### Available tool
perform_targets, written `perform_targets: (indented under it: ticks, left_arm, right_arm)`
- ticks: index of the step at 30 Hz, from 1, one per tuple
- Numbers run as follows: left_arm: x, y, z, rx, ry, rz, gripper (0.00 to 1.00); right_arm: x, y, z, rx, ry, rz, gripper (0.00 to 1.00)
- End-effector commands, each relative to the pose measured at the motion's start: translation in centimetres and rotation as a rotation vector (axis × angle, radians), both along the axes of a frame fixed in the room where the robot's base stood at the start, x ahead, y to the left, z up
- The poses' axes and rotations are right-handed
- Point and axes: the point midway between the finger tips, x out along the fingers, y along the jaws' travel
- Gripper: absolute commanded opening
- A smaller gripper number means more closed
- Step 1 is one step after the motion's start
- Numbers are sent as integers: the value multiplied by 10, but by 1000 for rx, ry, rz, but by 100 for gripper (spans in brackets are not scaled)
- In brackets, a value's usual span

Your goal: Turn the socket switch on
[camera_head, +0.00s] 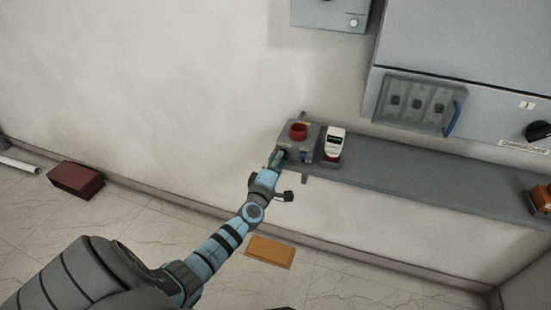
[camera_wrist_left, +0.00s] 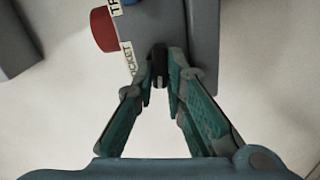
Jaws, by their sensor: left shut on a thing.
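A grey box (camera_head: 311,131) with a round red part (camera_head: 298,131) on top sits at the left end of the wall shelf. In the left wrist view, the box (camera_wrist_left: 203,35) shows a small dark knob (camera_wrist_left: 159,55) on its edge, beside a partly hidden label ending in "CKET" (camera_wrist_left: 128,60). The red part (camera_wrist_left: 104,29) is up and left of the knob. My left gripper (camera_head: 279,157) reaches the box's near left side. In the wrist view, its green fingers (camera_wrist_left: 161,76) are shut on the dark knob, one on each side. Their tips partly hide it.
A white device with a green screen (camera_head: 335,142) stands just right of the box on the grey shelf (camera_head: 420,172). A large grey cabinet (camera_head: 460,45) and a switch panel (camera_head: 415,103) are above. A dark red block (camera_head: 75,180) and an orange plate (camera_head: 270,252) lie below.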

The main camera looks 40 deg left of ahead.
Motion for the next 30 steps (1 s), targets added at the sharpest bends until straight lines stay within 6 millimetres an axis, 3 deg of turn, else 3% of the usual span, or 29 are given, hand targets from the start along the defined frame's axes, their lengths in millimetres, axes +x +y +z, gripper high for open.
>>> perform_targets:
  ticks: [30]
  left_arm:
    - [-2, -2, -4, 884, 325, -8, 0]
  right_arm:
    - [0, -1, 51, -1, 0, 0, 40]
